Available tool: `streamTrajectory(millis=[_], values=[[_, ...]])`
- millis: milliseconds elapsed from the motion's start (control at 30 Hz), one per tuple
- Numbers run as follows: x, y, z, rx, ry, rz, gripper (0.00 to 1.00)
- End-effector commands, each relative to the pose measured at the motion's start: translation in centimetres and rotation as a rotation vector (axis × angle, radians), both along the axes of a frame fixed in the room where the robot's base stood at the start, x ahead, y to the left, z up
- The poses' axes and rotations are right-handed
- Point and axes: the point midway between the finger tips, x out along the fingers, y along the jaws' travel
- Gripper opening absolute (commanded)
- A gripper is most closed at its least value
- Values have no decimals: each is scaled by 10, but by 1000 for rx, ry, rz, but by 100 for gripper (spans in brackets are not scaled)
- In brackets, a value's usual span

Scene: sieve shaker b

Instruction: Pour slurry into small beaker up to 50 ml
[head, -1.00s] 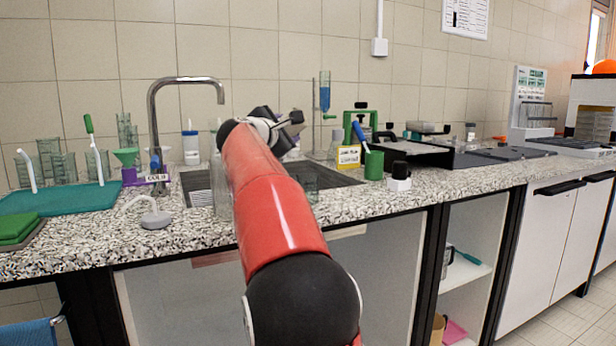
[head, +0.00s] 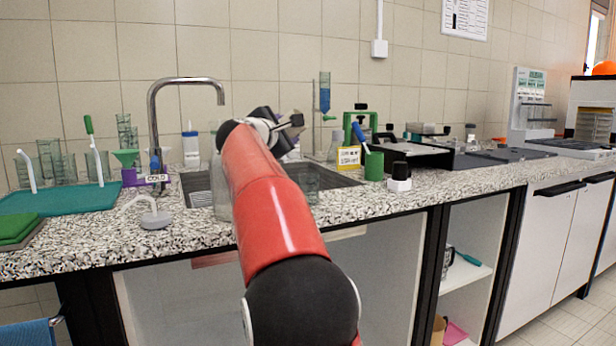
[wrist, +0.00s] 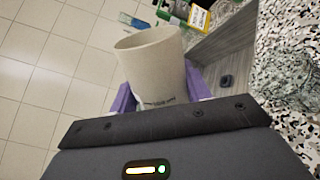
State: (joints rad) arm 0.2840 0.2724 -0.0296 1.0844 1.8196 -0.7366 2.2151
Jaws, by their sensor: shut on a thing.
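My gripper (wrist: 158,92) has purple fingers and is shut on a beige, opaque-looking beaker (wrist: 155,62) with dark print low on its wall. The wrist view is rolled, so I cannot tell how far this beaker is tilted. I see no stream leaving it, and no slurry level can be read. A clear glass beaker (wrist: 284,78) is on the speckled counter to the right of the held one, apart from it. In the head view, a clear glass vessel (head: 222,190) shows at the left edge of my red arm. My arm hides most of the gripper area there.
The sink (head: 196,190) lies behind my arm, with a tall tap (head: 152,110). A yellow-framed sign (head: 348,157), a green pen cup (head: 374,166) and a black-capped bottle (head: 399,178) stand at right. A teal tray (head: 75,199) with glassware is at left.

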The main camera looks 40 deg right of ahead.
Motion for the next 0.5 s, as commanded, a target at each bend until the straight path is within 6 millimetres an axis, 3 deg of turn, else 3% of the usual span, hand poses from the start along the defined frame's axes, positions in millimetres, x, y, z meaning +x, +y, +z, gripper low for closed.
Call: streamTrajectory(millis=[500], values=[[0, 0, 2, 17, -27, 0, 21]])
